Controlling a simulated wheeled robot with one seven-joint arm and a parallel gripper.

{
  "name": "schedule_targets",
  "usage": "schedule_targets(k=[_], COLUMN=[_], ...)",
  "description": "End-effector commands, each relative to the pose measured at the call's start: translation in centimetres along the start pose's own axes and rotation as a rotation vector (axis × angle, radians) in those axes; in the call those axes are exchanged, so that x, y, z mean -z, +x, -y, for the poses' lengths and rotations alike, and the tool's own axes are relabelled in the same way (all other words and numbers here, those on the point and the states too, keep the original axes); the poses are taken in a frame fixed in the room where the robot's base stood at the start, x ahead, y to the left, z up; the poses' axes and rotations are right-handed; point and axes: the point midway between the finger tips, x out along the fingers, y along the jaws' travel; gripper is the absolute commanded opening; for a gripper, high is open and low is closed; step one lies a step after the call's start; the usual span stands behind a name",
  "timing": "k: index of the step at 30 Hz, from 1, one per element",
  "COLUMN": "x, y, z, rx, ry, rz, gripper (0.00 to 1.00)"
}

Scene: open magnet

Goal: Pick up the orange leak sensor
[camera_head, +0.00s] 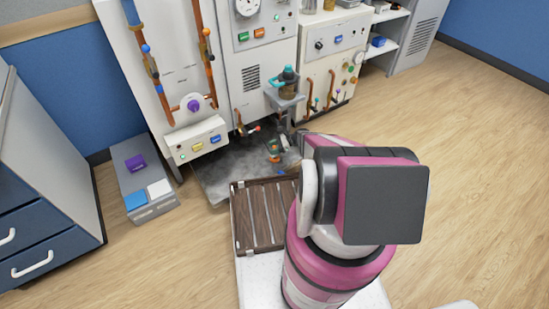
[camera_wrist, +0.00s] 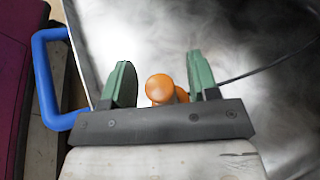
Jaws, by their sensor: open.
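The orange leak sensor (camera_wrist: 160,88) shows in the wrist view as a rounded orange knob, with its lower part hidden behind my gripper's dark crossbar. My gripper (camera_wrist: 161,70) is open, with one green finger on each side of the orange piece. I see gaps on both sides, so the fingers do not appear to be closed on it. In the head view, a small orange patch (camera_head: 273,159) shows at my gripper, low over the grey wet-looking floor patch; my arm hides much of that area.
A blue handle (camera_wrist: 48,80) is left of the fingers in the wrist view, and a dark cable (camera_wrist: 262,66) runs right. In the head view, white cabinets with pipes (camera_head: 265,60) stand behind. A grey box (camera_head: 143,180) is at left. The wooden floor at right is clear.

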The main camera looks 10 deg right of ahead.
Motion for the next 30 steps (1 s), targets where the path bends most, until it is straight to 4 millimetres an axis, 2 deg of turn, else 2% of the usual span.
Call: schedule_targets(k=[3, 9, 14, 15, 30], x=[0.04, 0.02, 0.02, 0.02, -0.68], y=[0.95, 0.96, 0.95, 0.95, 0.67], z=[-0.01, 0.00, 0.00, 0.00, -0.03], rx=[0.000, 0.000, 0.000, 0.000, 0.000], ry=[0.000, 0.000, 0.000, 0.000, -0.001], rz=[0.000, 0.000, 0.000, 0.000, 0.000], gripper=[0.54, 0.54, 0.02, 0.00, 0.00])
